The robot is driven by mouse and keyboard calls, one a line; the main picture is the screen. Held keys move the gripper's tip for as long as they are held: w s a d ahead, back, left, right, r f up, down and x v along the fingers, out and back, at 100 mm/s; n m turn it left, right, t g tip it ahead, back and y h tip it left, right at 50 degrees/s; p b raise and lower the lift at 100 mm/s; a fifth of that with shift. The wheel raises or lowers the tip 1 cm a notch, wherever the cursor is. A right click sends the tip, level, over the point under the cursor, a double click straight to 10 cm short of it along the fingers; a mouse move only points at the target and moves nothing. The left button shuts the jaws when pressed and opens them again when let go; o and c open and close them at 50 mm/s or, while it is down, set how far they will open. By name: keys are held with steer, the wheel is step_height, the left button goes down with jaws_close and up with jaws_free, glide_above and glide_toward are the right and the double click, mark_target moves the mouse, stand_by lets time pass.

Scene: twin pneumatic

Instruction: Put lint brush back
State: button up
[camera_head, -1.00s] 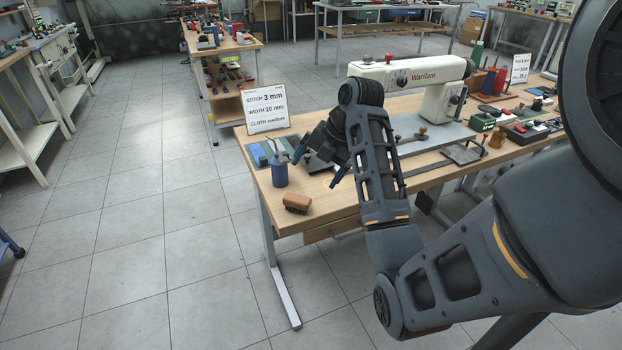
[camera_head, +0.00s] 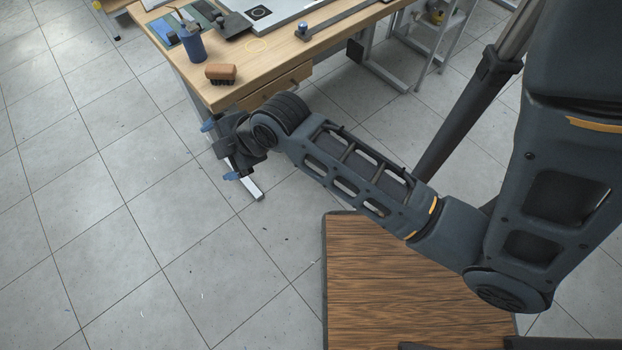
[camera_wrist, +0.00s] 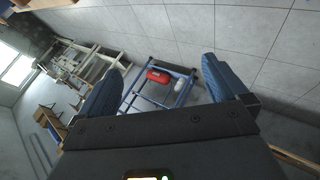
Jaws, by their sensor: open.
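The lint brush (camera_head: 221,74) has a brown wooden back and dark bristles. In the head view it lies bristles down near the front left corner of the wooden sewing table (camera_head: 225,98). My gripper (camera_head: 221,150) is open and empty, out past the table's front edge and below the brush in the picture. The wrist view shows its two blue fingertips (camera_wrist: 160,85) spread wide with nothing between them. The brush is not seen in the wrist view.
A blue bottle (camera_head: 192,44) stands on the table just behind the brush. A blue-framed cart (camera_wrist: 160,88) with a red object shows in the wrist view. Tiled floor at left is clear.

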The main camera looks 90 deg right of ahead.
steer(key=s+a+r+m+t, duration=0.3)
steer(key=s+a+r+m, duration=0.1)
steer(key=s+a, duration=0.55)
steer(key=s+a+r+m+t+y, duration=0.2)
steer(key=s+a+r, duration=0.4)
steer(key=r, duration=0.5)
steer(key=shift+s+m+t+y, duration=0.4)
steer(key=shift+s+m+t, duration=0.4)
steer(key=shift+s, duration=0.4)
steer(key=shift+d, duration=0.1)
